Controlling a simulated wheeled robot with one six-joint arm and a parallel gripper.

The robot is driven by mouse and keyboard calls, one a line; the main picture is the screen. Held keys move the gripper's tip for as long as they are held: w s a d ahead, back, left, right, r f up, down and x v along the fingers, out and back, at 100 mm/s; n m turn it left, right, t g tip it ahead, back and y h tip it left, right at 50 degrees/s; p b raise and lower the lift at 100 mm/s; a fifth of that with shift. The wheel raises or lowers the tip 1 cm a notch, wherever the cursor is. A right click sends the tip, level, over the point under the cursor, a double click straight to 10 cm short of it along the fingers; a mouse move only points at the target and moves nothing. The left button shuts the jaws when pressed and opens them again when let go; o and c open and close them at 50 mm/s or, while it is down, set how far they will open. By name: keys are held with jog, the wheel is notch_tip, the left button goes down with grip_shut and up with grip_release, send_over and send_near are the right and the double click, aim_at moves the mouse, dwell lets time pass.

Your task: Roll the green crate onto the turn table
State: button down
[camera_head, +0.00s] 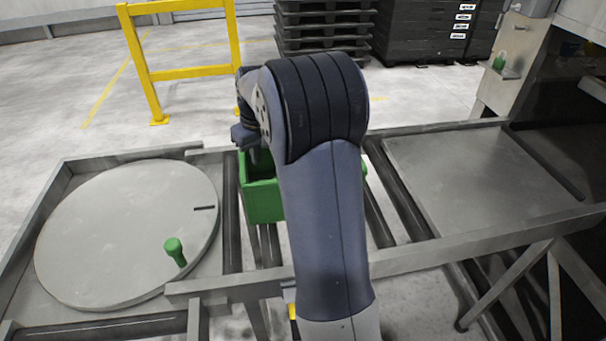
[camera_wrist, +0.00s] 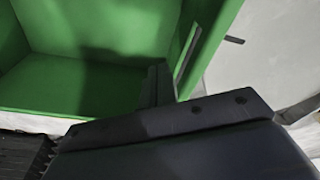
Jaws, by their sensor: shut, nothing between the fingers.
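The green crate (camera_head: 262,200) sits on the roller track between the turn table and the right-hand plate, partly hidden behind my arm. The turn table (camera_head: 110,225) is a grey round disc at the left, with a dark slot and a green knob (camera_head: 174,252). In the wrist view, the crate (camera_wrist: 75,85) is open and its visible inside is empty. The turn table (camera_wrist: 275,65) lies beyond its right wall. My gripper (camera_wrist: 160,84) is shut and empty, close to the inside of that wall; I cannot tell if it touches. The head view hides its fingertips.
A flat grey plate (camera_head: 480,178) lies in the frame at the right. Metal rails (camera_head: 400,262) edge the track. A yellow barrier (camera_head: 190,73) and dark stacked pallets (camera_head: 322,30) stand behind. The disc is clear except for its knob.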

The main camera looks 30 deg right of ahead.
dwell(0.4)
jog(key=w+a+p, duration=0.2)
jog(key=w+a, duration=0.2)
jog(key=a, duration=0.7)
jog(key=w+a+p, duration=0.2)
jog(key=w+a, duration=0.3)
jog(key=a, duration=0.7)
jog(key=w+a+p, duration=0.2)
jog(key=w+a, duration=0.2)
jog(key=a, duration=0.8)
jog(key=shift+w+a, duration=0.25)
jog(key=shift+w, duration=0.1)
dwell(0.6)
jog(key=shift+d, duration=0.1)
notch_tip(320, 180, up, 9)
jog(key=s+d, duration=0.1)
jog(key=d, duration=0.1)
jog(key=shift+d, duration=0.35)
dwell(1.1)
